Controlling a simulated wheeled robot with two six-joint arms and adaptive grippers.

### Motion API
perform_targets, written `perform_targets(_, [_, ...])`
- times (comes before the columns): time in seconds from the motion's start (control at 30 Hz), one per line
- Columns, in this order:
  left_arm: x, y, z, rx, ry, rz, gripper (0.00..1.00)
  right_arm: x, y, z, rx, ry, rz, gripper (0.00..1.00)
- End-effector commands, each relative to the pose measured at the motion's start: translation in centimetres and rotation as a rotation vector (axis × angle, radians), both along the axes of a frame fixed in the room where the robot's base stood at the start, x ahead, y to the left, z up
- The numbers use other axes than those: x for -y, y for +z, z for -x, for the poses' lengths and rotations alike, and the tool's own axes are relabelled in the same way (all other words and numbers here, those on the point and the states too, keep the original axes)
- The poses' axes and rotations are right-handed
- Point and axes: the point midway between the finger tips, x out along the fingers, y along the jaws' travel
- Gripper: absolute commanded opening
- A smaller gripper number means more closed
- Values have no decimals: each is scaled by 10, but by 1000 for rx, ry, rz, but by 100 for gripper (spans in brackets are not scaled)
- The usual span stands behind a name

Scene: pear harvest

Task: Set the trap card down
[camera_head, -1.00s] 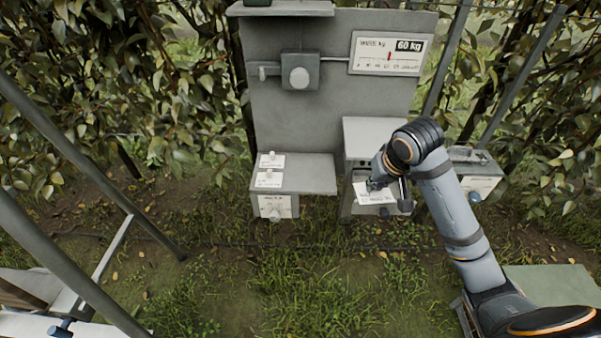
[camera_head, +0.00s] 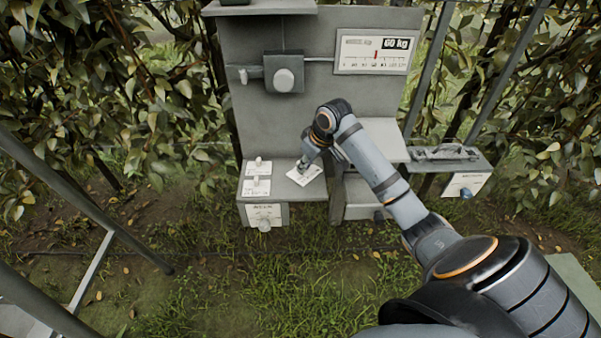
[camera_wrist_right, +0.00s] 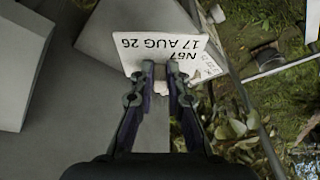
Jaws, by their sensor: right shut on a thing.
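The trap card (camera_head: 306,175) is a white sheet with dark print. In the right wrist view the trap card (camera_wrist_right: 150,30) reads "N67" and "17 AUG 26", upside down. My right gripper (camera_head: 302,165) is shut on it, and its fingertips (camera_wrist_right: 161,68) pinch the card's edge. In the head view the card is over the right part of the low grey shelf (camera_head: 283,193); I cannot tell whether it touches the surface. Other white cards (camera_head: 257,178) lie at the shelf's left end. My left gripper is not in view.
A grey back panel (camera_head: 300,110) carries a knob box (camera_head: 284,72) and a "60 kg" scale display (camera_head: 374,53). A taller box (camera_head: 378,140) stands right of the shelf, with another box (camera_head: 450,163) beyond it. Metal posts and foliage flank the stand.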

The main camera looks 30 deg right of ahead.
Motion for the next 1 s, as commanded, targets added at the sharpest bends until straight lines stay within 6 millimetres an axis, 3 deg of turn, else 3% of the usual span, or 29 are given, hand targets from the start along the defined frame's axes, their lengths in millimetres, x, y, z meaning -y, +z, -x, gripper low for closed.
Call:
perform_targets(0.2, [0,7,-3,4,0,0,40,17,-41,-27,-4,-1,-3,2])
perform_targets(0.47, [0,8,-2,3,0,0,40,23,-53,-35,-1,-1,0,2])
perform_targets(0.7, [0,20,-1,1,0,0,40,24,-85,-37,-2,0,0,2])
perform_targets(1.0, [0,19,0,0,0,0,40,24,-89,-37,-1,0,1,2])
